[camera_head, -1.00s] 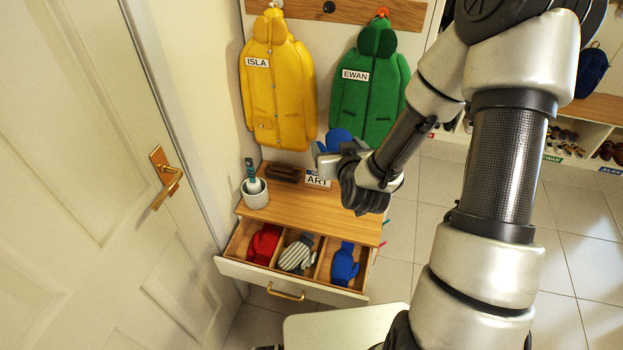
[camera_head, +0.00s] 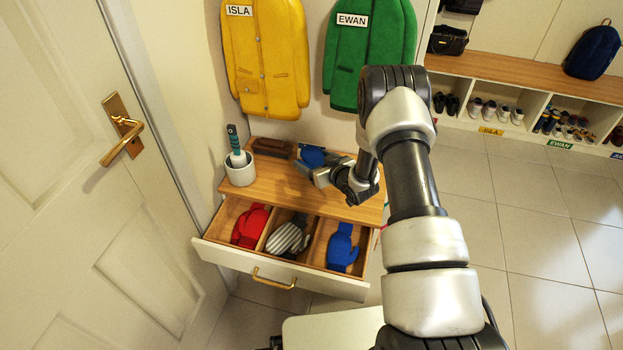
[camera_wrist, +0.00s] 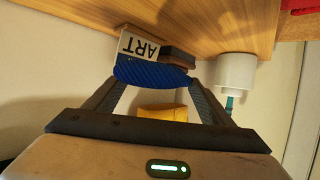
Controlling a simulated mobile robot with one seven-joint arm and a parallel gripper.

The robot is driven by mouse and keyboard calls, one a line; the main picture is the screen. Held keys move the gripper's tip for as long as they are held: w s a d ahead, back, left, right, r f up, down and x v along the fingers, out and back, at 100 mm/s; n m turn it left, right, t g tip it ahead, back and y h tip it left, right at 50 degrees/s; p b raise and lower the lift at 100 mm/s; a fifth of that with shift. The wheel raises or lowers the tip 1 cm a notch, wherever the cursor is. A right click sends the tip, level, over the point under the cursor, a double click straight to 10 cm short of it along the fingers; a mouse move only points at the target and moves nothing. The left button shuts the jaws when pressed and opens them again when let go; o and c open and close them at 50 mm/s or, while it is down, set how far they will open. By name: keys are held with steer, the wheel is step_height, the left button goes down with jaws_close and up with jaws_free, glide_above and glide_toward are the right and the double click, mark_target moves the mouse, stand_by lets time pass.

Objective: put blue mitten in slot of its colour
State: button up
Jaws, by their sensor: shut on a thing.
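My gripper (camera_head: 314,166) is shut on a blue mitten (camera_head: 312,157) and holds it over the back part of the wooden cabinet top. In the wrist view the blue mitten (camera_wrist: 150,72) lies between the two fingers. The open drawer (camera_head: 275,288) below has three compartments. The left one holds a red mitten (camera_head: 250,226), the middle one a grey-and-white striped mitten (camera_head: 287,238), and the right one another blue mitten (camera_head: 342,249). My gripper is above and behind the drawer. My arm hides part of the cabinet's right side.
A white pot (camera_head: 240,170) with a teal-handled brush and a brown block (camera_head: 273,148) stand on the cabinet top (camera_head: 280,188). A door is at left; shoe cubbies are at right.

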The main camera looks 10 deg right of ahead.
steer(key=shift+f+b, duration=0.6)
steer(key=shift+f, duration=2.95)
steer(key=shift+f, duration=0.2)
steer(key=o, duration=1)
steer(key=shift+o, duration=0.2)
